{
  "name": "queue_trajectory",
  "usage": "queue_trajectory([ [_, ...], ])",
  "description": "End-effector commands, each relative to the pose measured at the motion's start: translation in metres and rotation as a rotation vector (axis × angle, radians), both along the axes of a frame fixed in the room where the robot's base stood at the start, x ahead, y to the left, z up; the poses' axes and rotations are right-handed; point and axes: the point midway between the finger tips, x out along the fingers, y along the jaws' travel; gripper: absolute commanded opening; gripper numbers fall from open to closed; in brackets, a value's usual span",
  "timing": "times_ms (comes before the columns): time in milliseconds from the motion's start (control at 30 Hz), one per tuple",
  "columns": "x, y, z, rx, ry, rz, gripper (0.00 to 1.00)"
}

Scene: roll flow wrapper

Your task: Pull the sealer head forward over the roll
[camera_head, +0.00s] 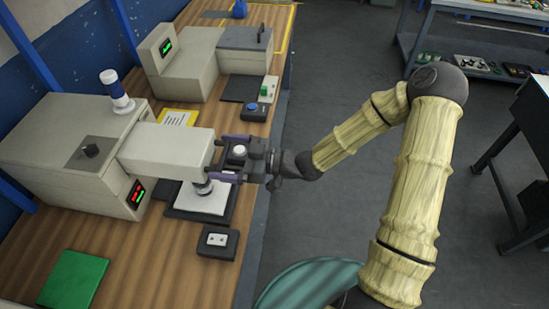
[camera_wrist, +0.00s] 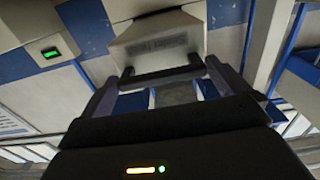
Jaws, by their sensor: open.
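The sealer head (camera_head: 165,150) is a beige block reaching out from the beige machine body (camera_head: 60,150) at left. In the wrist view the front of what appears to be this head (camera_wrist: 160,42) carries a dark handle bar (camera_wrist: 162,77). My gripper (camera_head: 219,160) is open at the head's front end. In the wrist view its purple fingers stand on either side of the bar's ends; contact cannot be told. Below the head, a small dark round part (camera_head: 203,188) sits over a white plate (camera_head: 205,203) on a dark base. I cannot clearly identify the roll.
A second beige machine (camera_head: 185,65) stands farther back on the wooden bench (camera_head: 150,270). A dark socket box (camera_head: 217,242) sits near the bench edge, and a green mat (camera_head: 73,278) lies at front left.

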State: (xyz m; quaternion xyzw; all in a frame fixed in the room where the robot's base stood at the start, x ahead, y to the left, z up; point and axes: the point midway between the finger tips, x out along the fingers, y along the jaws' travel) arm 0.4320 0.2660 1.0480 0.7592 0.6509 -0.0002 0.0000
Motion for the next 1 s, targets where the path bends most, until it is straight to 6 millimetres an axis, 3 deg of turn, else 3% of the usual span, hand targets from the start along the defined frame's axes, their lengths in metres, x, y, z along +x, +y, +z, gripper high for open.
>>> queue_trajectory([
  [167, -0.002, -0.021, -0.001, -0.001, -0.001, -0.004, 1.0],
  [800, -0.021, -0.145, -0.001, -0.002, -0.001, -0.007, 1.0],
  [1000, -0.025, -0.169, -0.001, -0.001, 0.0, -0.004, 1.0],
])
